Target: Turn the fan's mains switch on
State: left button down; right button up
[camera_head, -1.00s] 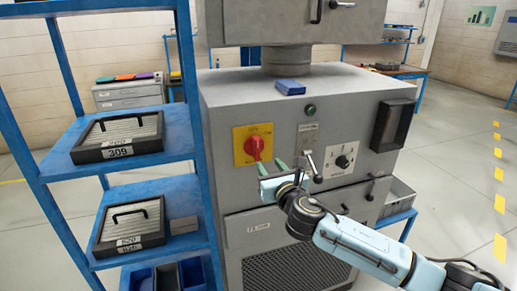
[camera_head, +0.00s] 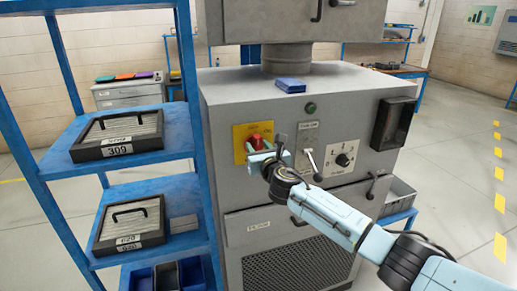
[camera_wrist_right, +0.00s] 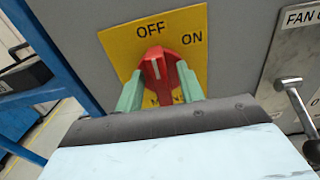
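The fan's mains switch is a red rotary knob (camera_head: 259,138) on a yellow plate (camera_head: 239,132) at the left of the grey cabinet's front. In the right wrist view the red knob (camera_wrist_right: 160,68) has its white mark toward OFF; ON is printed to its right. My right gripper (camera_head: 266,148) is at the knob. In the wrist view its two green fingertips (camera_wrist_right: 160,90) are apart, one on each side of the knob's lower part. I cannot tell whether they touch it. My left gripper is not in view.
Right of the switch are a lever on a plate (camera_head: 307,137), a black dial (camera_head: 343,160) and a dark box (camera_head: 393,124). A green button (camera_head: 310,107) is above. A blue shelf rack (camera_head: 60,170) stands close on the left. A blue block (camera_head: 290,86) lies on the cabinet top.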

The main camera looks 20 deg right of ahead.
jog(key=shift+c, duration=0.5)
grip_shut()
jog(key=shift+m, duration=0.3)
jog(key=m, duration=0.3)
jog(key=shift+d+f+m, duration=0.1)
jog(key=shift+d+m, duration=0.1)
jog(key=shift+m, duration=0.2)
jog(key=shift+d+f+m+b, duration=0.15)
jog(key=shift+m+b, duration=0.1)
jog(key=shift+m, duration=2)
jog(key=shift+f+m+b, duration=0.15)
jog(key=shift+m+b, duration=0.05)
jog(key=shift+m, duration=2.1)
jog(key=shift+d+f+m+b, duration=0.15)
jog(key=shift+m+b, duration=0.1)
jog(key=shift+m, duration=2)
